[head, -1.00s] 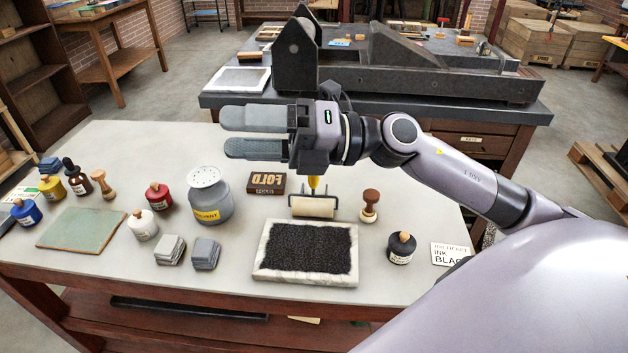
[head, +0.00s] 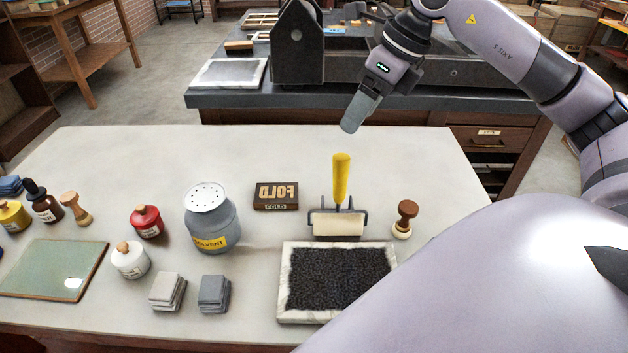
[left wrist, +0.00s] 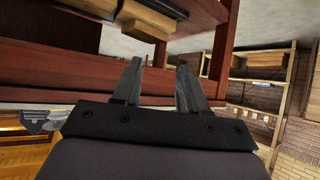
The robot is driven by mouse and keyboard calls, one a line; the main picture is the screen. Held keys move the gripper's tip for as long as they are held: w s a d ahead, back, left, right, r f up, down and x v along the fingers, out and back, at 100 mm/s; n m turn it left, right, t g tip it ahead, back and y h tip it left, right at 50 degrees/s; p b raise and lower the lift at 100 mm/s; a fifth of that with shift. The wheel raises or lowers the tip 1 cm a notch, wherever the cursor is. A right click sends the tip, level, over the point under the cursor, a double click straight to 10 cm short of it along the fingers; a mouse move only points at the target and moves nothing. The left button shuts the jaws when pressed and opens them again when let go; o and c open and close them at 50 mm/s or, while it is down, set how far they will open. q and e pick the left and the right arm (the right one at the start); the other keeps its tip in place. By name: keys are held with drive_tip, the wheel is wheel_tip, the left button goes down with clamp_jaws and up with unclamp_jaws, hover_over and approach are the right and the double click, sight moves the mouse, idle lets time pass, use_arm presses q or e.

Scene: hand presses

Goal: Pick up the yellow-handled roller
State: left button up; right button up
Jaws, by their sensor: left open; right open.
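The yellow-handled roller (head: 339,195) lies on the pale tabletop, its yellow handle pointing to the far side and its cream cylinder just behind the black ink slab (head: 283,285). My right gripper (head: 353,122) is above and beyond the handle end, pointing down and apart from it. It appears edge-on, with nothing seen in it. My left gripper (left wrist: 157,82) shows in the left wrist view, open and empty, its two fingers apart in front of a reddish wooden frame. It does not show in the head view.
A wooden stamp (head: 406,217) stands right of the roller, and the FOLD block (head: 276,196) lies to its left. The solvent can (head: 212,222), red jar (head: 147,221) and white jar (head: 130,260) stand farther left. A dark press bench (head: 420,105) stands behind the table.

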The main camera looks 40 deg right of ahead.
sight(345, 157)
drive_tip(key=f+b, duration=0.2)
drive_tip(key=f, duration=0.1)
drive_tip(key=f+b, duration=0.1)
drive_tip(key=shift+s+f, duration=0.3)
drive_tip(key=shift+s, duration=0.05)
drive_tip(key=shift+f+b, duration=0.25)
drive_tip(key=shift+b, duration=0.05)
drive_tip(key=shift+w+a+f, duration=0.2)
drive_tip(key=shift+f, duration=0.35)
drive_tip(key=x, duration=0.5)
drive_tip(key=shift+w+a, duration=0.2)
drive_tip(key=shift+a, duration=0.05)
drive_tip(key=shift+w+f, duration=0.1)
drive_tip(key=shift+f, duration=0.3)
use_arm(q)
drive_tip(key=f, duration=0.2)
drive_tip(key=s+f, duration=0.1)
drive_tip(key=f, duration=0.2)
drive_tip(key=shift+s+f, duration=0.1)
drive_tip(key=shift+f, duration=0.05)
use_arm(e)
drive_tip(key=shift+c, duration=0.3)
drive_tip(key=shift+r, duration=0.1)
drive_tip(key=c, duration=1)
